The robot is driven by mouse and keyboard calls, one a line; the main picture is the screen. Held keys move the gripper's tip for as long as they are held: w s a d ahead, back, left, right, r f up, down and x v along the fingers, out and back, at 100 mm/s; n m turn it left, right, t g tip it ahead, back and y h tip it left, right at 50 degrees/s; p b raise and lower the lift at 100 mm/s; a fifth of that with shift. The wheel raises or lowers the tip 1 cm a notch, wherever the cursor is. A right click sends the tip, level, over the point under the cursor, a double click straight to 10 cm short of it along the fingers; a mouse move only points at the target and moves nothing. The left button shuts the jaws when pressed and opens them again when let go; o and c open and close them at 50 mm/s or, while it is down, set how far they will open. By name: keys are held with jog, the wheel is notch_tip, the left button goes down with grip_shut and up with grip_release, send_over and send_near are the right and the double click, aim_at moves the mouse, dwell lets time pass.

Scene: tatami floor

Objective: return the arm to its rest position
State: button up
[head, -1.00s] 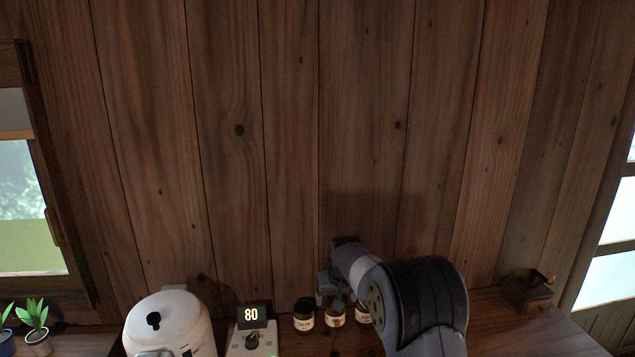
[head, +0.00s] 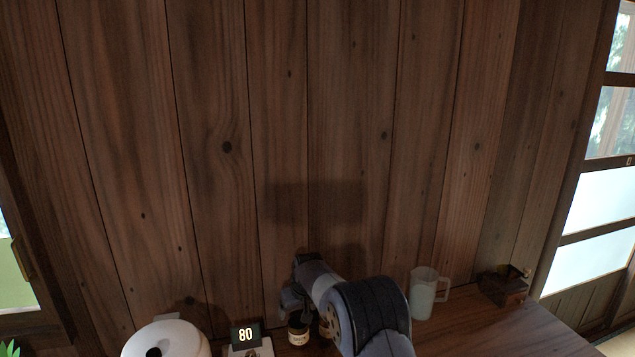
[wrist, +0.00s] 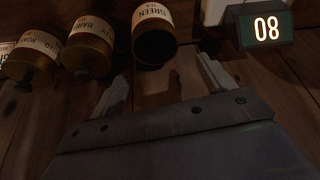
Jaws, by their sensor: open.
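My arm (head: 370,315) rises from the bottom of the head view. Its gripper end (head: 294,298) is over the jars by the wall. In the wrist view my gripper (wrist: 160,88) has its two pale fingers spread apart, with only dark wood between them. A dark jar labelled GREEN TEA (wrist: 154,35) is just beyond the fingers, apart from them as far as I can see. It is not held.
More labelled jars (wrist: 88,48) stand beside it. A pale mug (head: 424,293) and a dark wooden box (head: 504,286) are to the right. The plank wall (head: 340,110) is close behind.

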jog(key=shift+f, duration=1.45)
